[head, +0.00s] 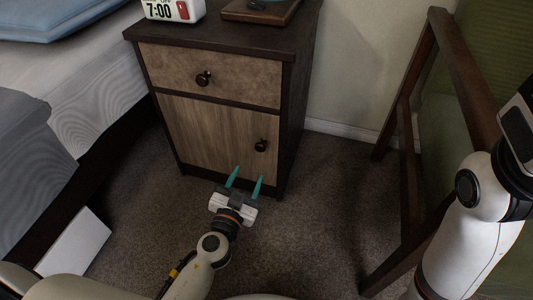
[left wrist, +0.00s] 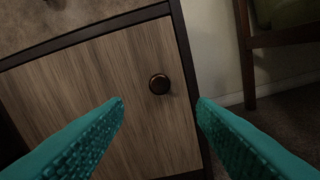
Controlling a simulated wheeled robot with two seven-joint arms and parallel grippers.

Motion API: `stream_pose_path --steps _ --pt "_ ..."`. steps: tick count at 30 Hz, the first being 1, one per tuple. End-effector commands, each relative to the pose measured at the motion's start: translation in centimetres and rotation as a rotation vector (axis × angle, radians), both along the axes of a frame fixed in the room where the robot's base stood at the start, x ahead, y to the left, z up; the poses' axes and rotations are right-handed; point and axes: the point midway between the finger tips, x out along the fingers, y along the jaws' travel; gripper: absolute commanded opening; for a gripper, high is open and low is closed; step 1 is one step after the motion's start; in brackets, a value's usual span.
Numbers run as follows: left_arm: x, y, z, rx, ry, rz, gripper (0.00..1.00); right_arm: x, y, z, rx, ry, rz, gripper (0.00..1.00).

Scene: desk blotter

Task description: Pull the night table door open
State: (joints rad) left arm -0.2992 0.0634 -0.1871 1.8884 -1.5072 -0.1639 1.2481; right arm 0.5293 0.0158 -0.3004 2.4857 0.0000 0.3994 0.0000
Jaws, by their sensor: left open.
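The night table (head: 298,105) stands between the bed and the wall, with a dark frame and lighter wood fronts. Its door (head: 205,130) is below the drawer (head: 215,75) and looks shut. The door's round dark knob (head: 261,145) is near its right edge. My left gripper (head: 245,176) is open and empty, its teal fingers pointing toward the lower right of the door, just below the knob in the head view. In the left wrist view the knob (left wrist: 159,84) shows ahead, above and between the two fingertips, with nothing touching it. My right gripper is not clearly seen.
A clock (head: 174,10) and a brown tray (head: 260,10) sit on the night table top. The bed (head: 85,85) is at left, with a white box-like object (head: 75,243) on the floor beside it. A dark wooden frame (head: 408,150) stands at right.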

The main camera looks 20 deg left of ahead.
Motion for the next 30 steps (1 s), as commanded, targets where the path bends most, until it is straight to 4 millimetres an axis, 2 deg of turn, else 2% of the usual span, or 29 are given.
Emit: stream_pose_path --steps 5,12,18,23,30 --pt "2.7 -0.1 0.5 -0.001 -0.002 -0.001 0.52 0.6 0.0 0.1 0.000 0.023 0.001 0.00" --pt "7.6 -0.3 0.3 0.000 -0.001 0.000 0.52 1.2 -0.1 -0.2 0.002 0.047 0.001 0.00" --pt "10.5 -0.4 0.1 0.000 0.000 -0.001 0.52 1.3 -0.1 -0.3 0.003 0.047 0.002 0.00" --pt "11.5 -0.4 0.1 -0.001 0.001 -0.001 0.52 1.2 -0.1 -0.3 0.002 0.046 0.001 0.00" --pt "11.6 -0.4 0.0 -0.001 0.002 0.000 0.52 1.3 0.0 -0.3 0.001 0.048 0.001 0.00"
